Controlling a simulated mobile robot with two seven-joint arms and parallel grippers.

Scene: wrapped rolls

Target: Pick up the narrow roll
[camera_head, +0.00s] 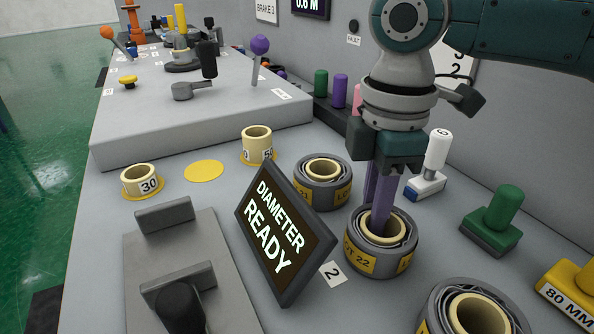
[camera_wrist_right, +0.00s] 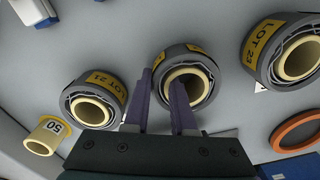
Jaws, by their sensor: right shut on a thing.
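Three grey wrapped rolls with cream cores and yellow labels stand on the bench: the LOT 21 roll (camera_head: 318,191), the LOT 22 roll (camera_head: 358,262) and a front roll (camera_head: 432,318), which the head view cuts off. The right wrist view shows its label as LOT 23 (camera_wrist_right: 262,38). I cannot tell clearly which is narrowest. My right gripper (camera_head: 374,212) points down with purple fingers at the LOT 22 roll. In the right wrist view one finger is at its core and the other outside, shut on its wall. The roll appears to rest on the bench. My left gripper is out of view.
A tilted "DIAMETER READY" display (camera_head: 280,230) stands close left of the LOT 22 roll. Cream cores marked 30 (camera_head: 140,181) and 50 (camera_head: 257,145) stand behind it. A white-handled block (camera_head: 432,165) and a green-handled block (camera_head: 495,220) stand to the right.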

